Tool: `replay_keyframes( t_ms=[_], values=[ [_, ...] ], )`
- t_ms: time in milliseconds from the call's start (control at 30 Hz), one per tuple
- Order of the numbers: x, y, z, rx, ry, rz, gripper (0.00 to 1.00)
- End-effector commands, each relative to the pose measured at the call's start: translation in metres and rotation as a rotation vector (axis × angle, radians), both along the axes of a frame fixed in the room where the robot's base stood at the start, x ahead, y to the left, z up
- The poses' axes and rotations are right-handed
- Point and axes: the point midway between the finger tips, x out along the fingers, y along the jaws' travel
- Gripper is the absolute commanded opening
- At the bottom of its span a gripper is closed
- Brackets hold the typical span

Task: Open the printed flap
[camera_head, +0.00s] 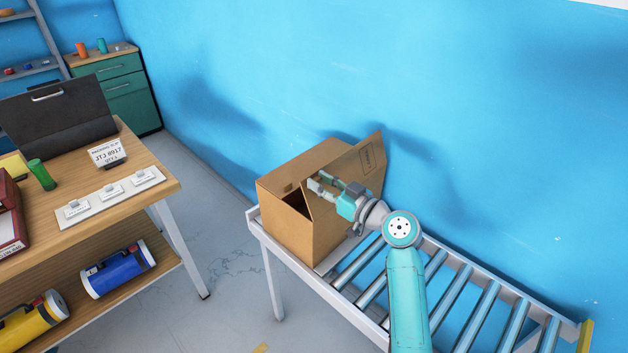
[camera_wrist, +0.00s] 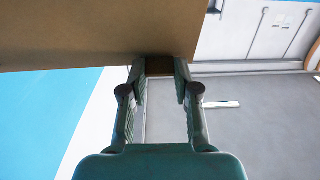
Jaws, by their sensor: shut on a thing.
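A brown cardboard box (camera_head: 289,237) stands on the left end of the roller conveyor. Its printed flap (camera_head: 367,161), with a small dark print near the upper right corner, is raised and tilted up on the wall side. A dark opening shows in the box top beside it. My gripper (camera_head: 318,187) is at the flap's near edge, above the box. In the wrist view, the fingers of my gripper (camera_wrist: 160,68) close on the edge of the brown flap (camera_wrist: 95,35), which fills the upper left. The exact contact is partly hidden by the fingers.
The roller conveyor (camera_head: 437,263) runs to the lower right with bare rollers. A blue wall (camera_head: 480,110) stands close behind the box. A wooden workbench (camera_head: 143,178) with labels and a green cylinder stands at left, with open floor between.

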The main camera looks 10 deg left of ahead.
Motion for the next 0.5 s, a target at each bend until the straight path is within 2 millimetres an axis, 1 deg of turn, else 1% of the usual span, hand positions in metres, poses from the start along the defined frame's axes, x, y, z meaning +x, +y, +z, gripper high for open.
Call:
replay_keyframes(
  t_ms=[233, 500],
  values=[
    [-0.01, -0.014, -0.003, 0.127, -0.091, -0.002, 0.0],
    [-0.019, -0.026, -0.005, 0.123, -0.093, -0.001, 0.0]
  ],
)
